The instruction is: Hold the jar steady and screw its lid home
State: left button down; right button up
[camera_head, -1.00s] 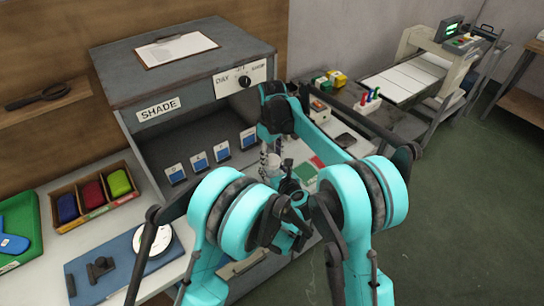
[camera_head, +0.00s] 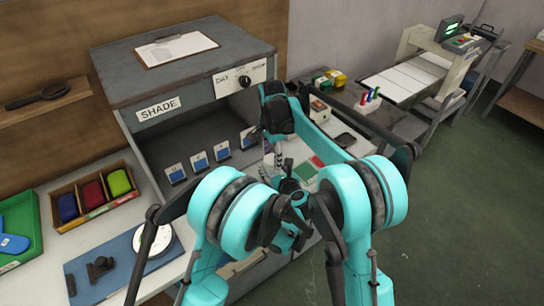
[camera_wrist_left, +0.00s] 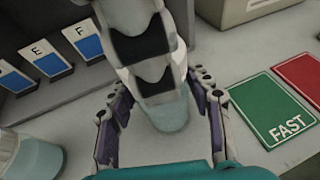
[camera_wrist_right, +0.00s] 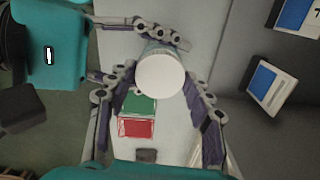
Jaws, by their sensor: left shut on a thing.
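The jar (camera_wrist_left: 168,116) is pale bluish and stands between the two fingers of my left gripper (camera_wrist_left: 160,96) in the left wrist view. My left gripper is shut on it from the side. In the right wrist view a round white lid (camera_wrist_right: 160,75) is seen from above, with a little of the pale jar showing behind it. My right gripper (camera_wrist_right: 161,82) points down over the lid, its fingers spread to either side with narrow gaps. In the head view my right gripper (camera_head: 271,153) is small and partly hidden. How the lid sits on the jar's rim cannot be told.
A second pale container (camera_wrist_left: 30,156) stands at the lower left of the left wrist view. Blue-and-white lettered cards (camera_wrist_left: 50,58) stand behind it. Green (camera_wrist_left: 266,110) and red (camera_wrist_left: 303,77) pads lie flat to the right. The grey SHADE cabinet (camera_head: 180,62) overhangs the work area.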

jog(key=shift+o, duration=0.9)
jog(key=shift+r, duration=2.3)
jog(key=shift+c, duration=0.5)
